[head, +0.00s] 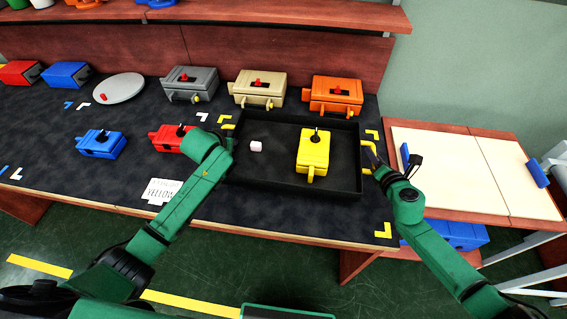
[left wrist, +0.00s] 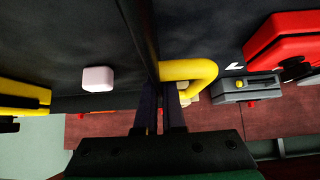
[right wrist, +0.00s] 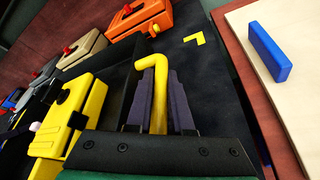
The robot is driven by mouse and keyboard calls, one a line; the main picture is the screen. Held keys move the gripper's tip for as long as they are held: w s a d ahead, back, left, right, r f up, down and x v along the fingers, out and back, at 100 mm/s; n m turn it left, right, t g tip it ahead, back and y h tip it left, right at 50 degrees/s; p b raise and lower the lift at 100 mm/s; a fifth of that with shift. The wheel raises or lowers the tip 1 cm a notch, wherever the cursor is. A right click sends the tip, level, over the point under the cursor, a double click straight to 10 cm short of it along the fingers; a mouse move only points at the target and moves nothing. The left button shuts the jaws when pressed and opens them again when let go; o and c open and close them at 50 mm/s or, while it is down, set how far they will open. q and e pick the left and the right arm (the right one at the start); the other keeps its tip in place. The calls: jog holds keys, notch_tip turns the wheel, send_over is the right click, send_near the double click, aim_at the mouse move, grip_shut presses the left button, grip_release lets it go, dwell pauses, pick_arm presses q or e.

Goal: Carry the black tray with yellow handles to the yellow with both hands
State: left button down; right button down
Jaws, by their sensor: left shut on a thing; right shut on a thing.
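The black tray (head: 278,188) lies at the right end of the dark table. It holds a yellow box-shaped part (head: 314,148) with a black knob and a small pale pink cube (head: 256,146). My left gripper (head: 229,143) is shut on the left yellow handle (left wrist: 205,75), at the tray's left side. My right gripper (head: 371,158) is shut on the right yellow handle (right wrist: 158,105), at the right side. Yellow corner marks show on the table beyond the tray's right side (head: 372,134) and near the front right edge (head: 383,229). My left arm hides part of the tray's left side.
Grey (head: 190,82), beige (head: 259,87) and orange (head: 334,95) boxes stand just behind the tray. A red part (head: 172,138) and a blue part (head: 101,143) lie to its left. A white sign (head: 162,191) is near the front edge. A pale-topped table (head: 465,168) stands to the right.

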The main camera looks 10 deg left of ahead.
pick_arm(q)
jog(key=shift+s+a+r, duration=0.1)
jog(key=shift+s+a, duration=0.1)
jog(key=shift+a, duration=0.45)
pick_arm(e)
jog(key=shift+w+a, duration=0.2)
jog(key=shift+a, duration=0.25)
pick_arm(q)
jog(key=shift+d, duration=0.1)
pick_arm(e)
jog(key=shift+f, duration=0.1)
